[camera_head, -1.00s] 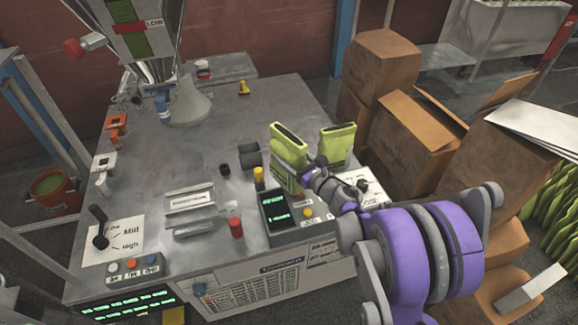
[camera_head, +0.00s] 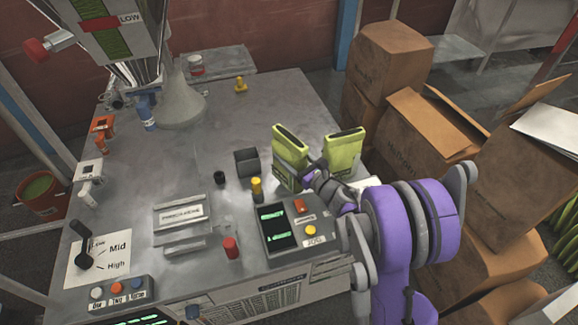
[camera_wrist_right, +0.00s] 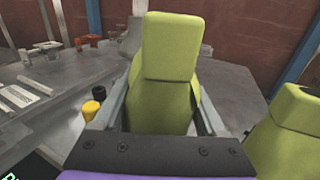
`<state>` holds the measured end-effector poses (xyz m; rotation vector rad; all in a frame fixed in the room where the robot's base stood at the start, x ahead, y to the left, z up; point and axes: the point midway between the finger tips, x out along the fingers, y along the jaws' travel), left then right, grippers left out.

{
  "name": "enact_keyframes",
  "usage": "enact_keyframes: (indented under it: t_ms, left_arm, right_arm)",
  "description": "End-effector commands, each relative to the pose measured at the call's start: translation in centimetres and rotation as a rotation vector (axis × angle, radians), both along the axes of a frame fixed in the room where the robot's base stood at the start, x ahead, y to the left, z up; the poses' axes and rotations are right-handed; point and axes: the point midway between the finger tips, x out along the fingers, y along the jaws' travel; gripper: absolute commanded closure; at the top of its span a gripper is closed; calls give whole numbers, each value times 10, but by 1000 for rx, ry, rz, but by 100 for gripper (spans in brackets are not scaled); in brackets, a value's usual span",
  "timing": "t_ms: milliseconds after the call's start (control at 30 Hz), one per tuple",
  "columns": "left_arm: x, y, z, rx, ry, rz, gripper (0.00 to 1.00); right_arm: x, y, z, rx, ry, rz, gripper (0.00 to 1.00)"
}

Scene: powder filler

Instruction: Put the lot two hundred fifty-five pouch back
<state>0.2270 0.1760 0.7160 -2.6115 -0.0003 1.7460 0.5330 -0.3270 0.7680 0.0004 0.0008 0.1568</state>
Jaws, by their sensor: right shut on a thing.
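A yellow-green pouch (camera_head: 290,160) stands upright near the right part of the grey machine top, its dark open mouth upward. My right gripper (camera_head: 306,178) is at its right-hand side. In the right wrist view the same pouch (camera_wrist_right: 168,75) sits between the two grey fingers, and the right gripper (camera_wrist_right: 162,112) is shut on it. A second yellow-green pouch (camera_head: 344,150) stands just to the right; it also shows in the right wrist view (camera_wrist_right: 290,135). No lot number is readable on either pouch. Whether the held pouch touches the top is unclear. My left gripper is not in view.
A display box (camera_head: 290,225) with buttons stands just in front of the held pouch. A yellow-topped post (camera_head: 257,188) and a dark block (camera_head: 247,162) are left of it. The filler nozzle (camera_head: 180,100) is at the back left. Cardboard boxes (camera_head: 420,140) crowd the right side.

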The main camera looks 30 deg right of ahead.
Motion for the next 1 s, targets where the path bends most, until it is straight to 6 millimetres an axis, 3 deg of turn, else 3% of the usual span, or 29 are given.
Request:
enact_keyframes:
  t_ms: [300,667,700,833,1000]
  left_arm:
    - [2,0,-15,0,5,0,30]
    - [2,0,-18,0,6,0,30]
    - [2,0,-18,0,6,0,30]
    - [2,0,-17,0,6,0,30]
    - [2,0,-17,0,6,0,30]
  right_arm:
    - [0,0,-38,1,-1,0,100]
    - [0,0,-41,1,-1,0,100]
    - [0,0,-41,0,0,0,22]
    - [0,0,-40,0,-1,0,0]
    - [0,0,-40,0,0,0,0]
